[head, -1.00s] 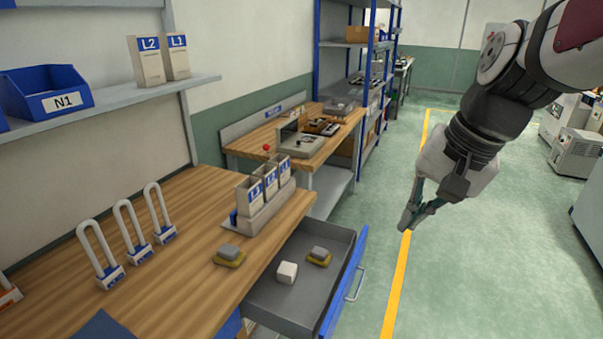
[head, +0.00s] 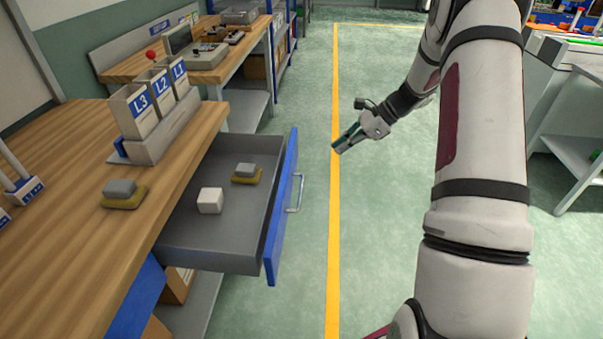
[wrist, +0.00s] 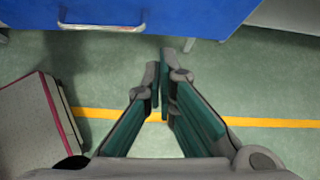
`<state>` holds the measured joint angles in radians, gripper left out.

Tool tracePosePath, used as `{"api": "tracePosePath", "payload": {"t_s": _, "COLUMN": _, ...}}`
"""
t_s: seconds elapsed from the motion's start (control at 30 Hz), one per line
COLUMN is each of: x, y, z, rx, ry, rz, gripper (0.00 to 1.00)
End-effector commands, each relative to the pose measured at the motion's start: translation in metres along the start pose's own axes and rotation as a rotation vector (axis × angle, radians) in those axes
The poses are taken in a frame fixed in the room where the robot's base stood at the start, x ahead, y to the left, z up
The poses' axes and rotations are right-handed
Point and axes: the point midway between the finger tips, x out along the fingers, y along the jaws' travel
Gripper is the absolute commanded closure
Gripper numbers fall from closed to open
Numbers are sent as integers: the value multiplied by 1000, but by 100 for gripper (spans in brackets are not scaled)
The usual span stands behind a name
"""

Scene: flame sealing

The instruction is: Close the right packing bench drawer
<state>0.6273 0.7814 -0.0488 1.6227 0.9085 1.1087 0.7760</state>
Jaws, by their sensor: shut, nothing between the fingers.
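The packing bench drawer (head: 176,234) is pulled out to the right of the wooden bench in the head view. It has a blue front (head: 283,215) with a metal handle (head: 296,193). Inside lie a white block (head: 210,200) and a grey and yellow sponge-like piece (head: 247,173). My gripper (head: 338,149) is shut and empty, over the floor to the right of the drawer front and apart from it. In the wrist view, the blue front (wrist: 190,12) and handle (wrist: 100,27) show at the top, beyond my gripper's fingers (wrist: 163,75).
The wooden bench (head: 60,240) carries a rack of labelled bins (head: 155,145) and another grey and yellow piece (head: 121,193). A second bench (head: 135,68) stands behind. The green floor (head: 375,225) with a yellow line (head: 334,230) is clear right of the drawer.

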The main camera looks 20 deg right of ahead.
Motion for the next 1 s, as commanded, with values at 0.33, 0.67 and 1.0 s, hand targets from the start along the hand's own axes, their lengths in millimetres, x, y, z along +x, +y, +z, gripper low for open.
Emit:
{"api": "tracePosePath", "payload": {"t_s": 0.33, "x": 30, "y": -10, "z": -23, "rx": 70, "ry": -26, "rz": -12, "gripper": 100}}
{"api": "tracePosePath", "payload": {"t_s": 0.67, "x": 93, "y": -10, "z": -21, "rx": 69, "ry": -24, "rz": -10, "gripper": 100}}
{"api": "tracePosePath", "payload": {"t_s": 1.0, "x": 134, "y": -12, "z": 1, "rx": 66, "ry": -23, "rz": -12, "gripper": 100}}
